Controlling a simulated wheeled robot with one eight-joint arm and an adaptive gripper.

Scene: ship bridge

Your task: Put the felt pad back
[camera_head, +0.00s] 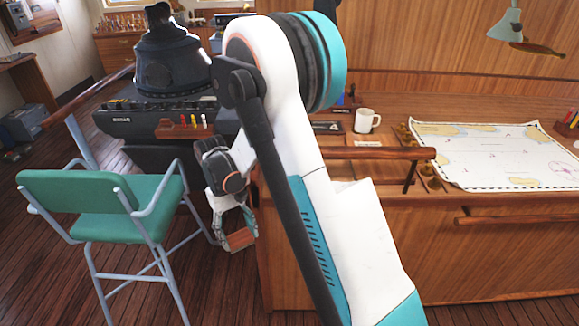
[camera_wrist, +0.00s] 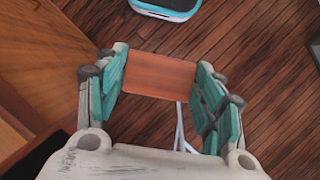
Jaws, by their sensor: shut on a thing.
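A flat, rectangular, orange-brown piece, which I take to be the felt pad (camera_wrist: 160,76), is held between the teal fingers of my gripper (camera_wrist: 158,88). In the head view the pad (camera_head: 241,239) shows as a small brown panel between the fingertips. My gripper (camera_head: 236,228) hangs low over the floor, between the green chair and the wooden desk front. It is shut on the pad's two side edges. The pad touches nothing else that I can see. My arm hides part of the desk.
A green chair (camera_head: 93,206) stands left of my gripper. The wooden desk (camera_head: 480,245) on the right has a rail (camera_head: 380,153) along its front. A white mug (camera_head: 366,121) and a chart (camera_head: 505,155) are on top. A black console (camera_head: 165,118) stands behind the chair.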

